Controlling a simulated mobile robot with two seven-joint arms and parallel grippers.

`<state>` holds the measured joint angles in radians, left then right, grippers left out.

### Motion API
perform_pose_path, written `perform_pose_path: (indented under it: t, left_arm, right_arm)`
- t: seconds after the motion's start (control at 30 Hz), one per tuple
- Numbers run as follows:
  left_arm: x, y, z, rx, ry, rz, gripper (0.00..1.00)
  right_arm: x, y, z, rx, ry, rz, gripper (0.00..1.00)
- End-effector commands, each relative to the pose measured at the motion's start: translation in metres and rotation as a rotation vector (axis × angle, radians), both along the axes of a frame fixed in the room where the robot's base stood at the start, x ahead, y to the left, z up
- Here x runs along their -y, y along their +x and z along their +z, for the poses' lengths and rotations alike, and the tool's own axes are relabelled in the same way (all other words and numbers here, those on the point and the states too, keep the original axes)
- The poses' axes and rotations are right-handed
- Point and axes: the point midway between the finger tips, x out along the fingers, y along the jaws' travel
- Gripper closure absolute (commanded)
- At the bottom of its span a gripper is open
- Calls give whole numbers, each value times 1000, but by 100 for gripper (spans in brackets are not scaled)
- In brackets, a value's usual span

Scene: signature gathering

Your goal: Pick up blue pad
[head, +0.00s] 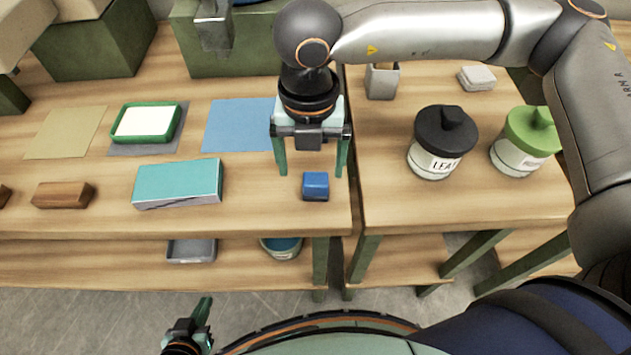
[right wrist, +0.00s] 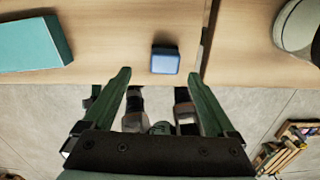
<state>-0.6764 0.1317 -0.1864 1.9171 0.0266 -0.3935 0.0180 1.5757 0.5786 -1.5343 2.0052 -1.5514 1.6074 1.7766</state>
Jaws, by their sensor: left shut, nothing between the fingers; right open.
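The blue pad (head: 315,186) is a small dark blue block with a lighter front. It lies on the wooden table near its front right corner. It also shows in the right wrist view (right wrist: 165,60), ahead of the fingertips and roughly between their lines. My right gripper (head: 311,172) is open and points down above the table at the pad, with its two green fingers on either side and nothing held. Its fingers also show in the right wrist view (right wrist: 162,80). My left gripper (head: 205,308) is shut and empty, low in front of the table.
A teal box (head: 178,184) lies left of the pad, with a blue sheet (head: 237,125) behind. A green-rimmed tray (head: 146,122) and a brown block (head: 63,195) are farther left. A black-lidded jar (head: 442,142) and green-lidded jar (head: 525,140) stand on the right table, across a narrow gap.

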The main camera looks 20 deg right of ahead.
Motion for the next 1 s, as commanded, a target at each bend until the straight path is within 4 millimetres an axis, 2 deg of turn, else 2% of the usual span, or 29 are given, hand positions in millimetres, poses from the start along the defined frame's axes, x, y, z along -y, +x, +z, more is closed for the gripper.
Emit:
perform_pose_path:
  t: [0.17,0.4,0.5,0.77,1.0]
  left_arm:
    - [-1,-1,1,-2,1,1,100]
    - [-1,-1,7,-5,2,1,100]
    - [-1,-2,7,-5,2,1,100]
    - [-2,-2,6,-6,3,2,100]
    - [-2,-2,6,-7,3,2,100]
  right_arm:
    - [2,-1,-12,-2,0,0,9]
    - [8,-3,-47,-3,1,1,9]
    - [7,-2,-56,-2,3,1,9]
    - [7,-2,-59,0,2,2,9]
    - [7,-2,-58,0,3,2,36]
